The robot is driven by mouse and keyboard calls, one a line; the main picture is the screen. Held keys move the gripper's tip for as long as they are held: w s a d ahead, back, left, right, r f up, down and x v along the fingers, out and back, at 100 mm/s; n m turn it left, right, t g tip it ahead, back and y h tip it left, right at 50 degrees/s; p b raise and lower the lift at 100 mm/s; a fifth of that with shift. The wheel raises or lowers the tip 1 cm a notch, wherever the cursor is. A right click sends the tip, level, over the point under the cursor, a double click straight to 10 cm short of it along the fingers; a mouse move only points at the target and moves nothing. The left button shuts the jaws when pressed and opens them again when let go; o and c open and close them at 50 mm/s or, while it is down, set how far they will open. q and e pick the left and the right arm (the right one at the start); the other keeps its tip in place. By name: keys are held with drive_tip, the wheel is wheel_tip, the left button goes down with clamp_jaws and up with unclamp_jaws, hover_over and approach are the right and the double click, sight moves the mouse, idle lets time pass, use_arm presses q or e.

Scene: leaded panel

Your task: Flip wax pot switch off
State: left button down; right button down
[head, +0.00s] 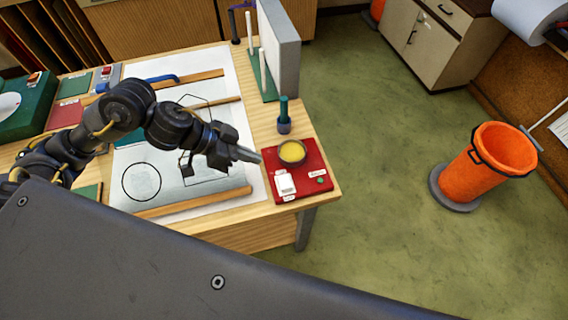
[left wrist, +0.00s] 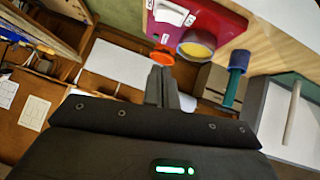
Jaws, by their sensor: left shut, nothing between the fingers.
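The wax pot (head: 292,152) is a small round cup of yellow wax on a red base (head: 307,165) at the table's right corner. A white switch plate (head: 285,184) sits on the base's near left, and a small green spot (head: 320,180) is to its right. My left gripper (head: 258,158) is shut and empty, its tips close to the base's left edge; contact cannot be told. In the left wrist view the shut fingers (left wrist: 161,88) point toward the wax pot (left wrist: 196,50) and red base (left wrist: 222,22). My right gripper is not in view.
A teal-handled tool (head: 284,115) stands behind the pot. A grey upright board (head: 281,50) is farther back. A panel drawing with wooden strips (head: 195,200) lies under my left arm. An orange bin (head: 490,155) stands on the open green floor to the right.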

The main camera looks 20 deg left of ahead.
use_arm(q)
approach(290, 183)
drive_tip(key=shift+g, duration=0.3)
drive_tip(key=d, duration=0.1)
drive_tip(key=w+d, duration=0.2)
drive_tip(key=shift+d+r+p, duration=0.2)
drive_tip(key=shift+r+p, duration=0.1)
drive_tip(key=shift+p, duration=0.1)
drive_tip(key=f, duration=0.3)
drive_tip(key=shift+s+d+f, duration=0.1)
drive_tip(key=shift+d+f, duration=0.05)
drive_tip(key=shift+d, duration=0.15)
drive_tip(key=shift+f, duration=0.55)
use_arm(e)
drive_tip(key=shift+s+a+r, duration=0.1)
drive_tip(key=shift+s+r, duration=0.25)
use_arm(q)
drive_tip(key=shift+d, duration=0.1)
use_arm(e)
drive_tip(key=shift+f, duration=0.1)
